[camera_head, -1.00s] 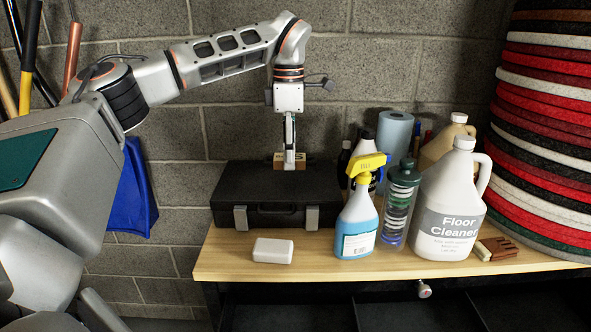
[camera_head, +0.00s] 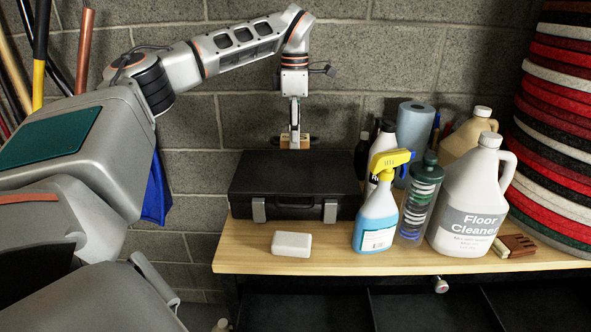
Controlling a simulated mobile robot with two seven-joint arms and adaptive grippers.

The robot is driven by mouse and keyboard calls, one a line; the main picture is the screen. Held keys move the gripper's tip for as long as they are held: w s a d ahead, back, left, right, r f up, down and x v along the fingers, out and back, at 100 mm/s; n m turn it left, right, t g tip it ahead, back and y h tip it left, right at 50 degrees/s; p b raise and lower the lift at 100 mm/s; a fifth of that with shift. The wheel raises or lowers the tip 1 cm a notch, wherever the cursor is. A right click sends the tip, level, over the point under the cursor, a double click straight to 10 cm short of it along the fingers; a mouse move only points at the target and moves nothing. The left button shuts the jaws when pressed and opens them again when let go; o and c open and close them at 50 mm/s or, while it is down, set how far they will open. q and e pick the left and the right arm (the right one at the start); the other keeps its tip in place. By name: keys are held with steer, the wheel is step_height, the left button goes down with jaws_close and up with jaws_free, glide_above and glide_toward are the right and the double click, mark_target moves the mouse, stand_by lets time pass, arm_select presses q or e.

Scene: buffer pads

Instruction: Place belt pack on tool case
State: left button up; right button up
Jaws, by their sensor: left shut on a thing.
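The tool case (camera_head: 292,180) is a closed black case with two grey latches and a handle, lying on the wooden bench. My left gripper (camera_head: 294,137) points down over its back edge. It is shut on a small tan pack (camera_head: 304,143), which I take to be the belt pack. The gripper's fingers cover the middle of the pack. The pack's lower edge shows at the case's back edge; I cannot tell whether it touches the lid or hangs above or behind it. The top of the lid looks bare. My right gripper is not in view.
On the wooden bench (camera_head: 340,262), a white block (camera_head: 291,244) lies in front of the case. A spray bottle (camera_head: 378,215), a clear bottle (camera_head: 417,205) and a floor cleaner jug (camera_head: 467,205) stand close to the case's right. Stacked pads (camera_head: 560,130) rise at the far right.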

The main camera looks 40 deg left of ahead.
mark_target(295, 180)
arm_select(q)
step_height(295, 180, down, 11)
steer(key=shift+r, duration=0.2)
stand_by(0.3)
steer(key=shift+f, duration=0.1)
steer(key=o, duration=1.1)
steer(key=shift+f, duration=0.1)
step_height(295, 180, up, 12)
steer(key=shift+r, duration=0.2)
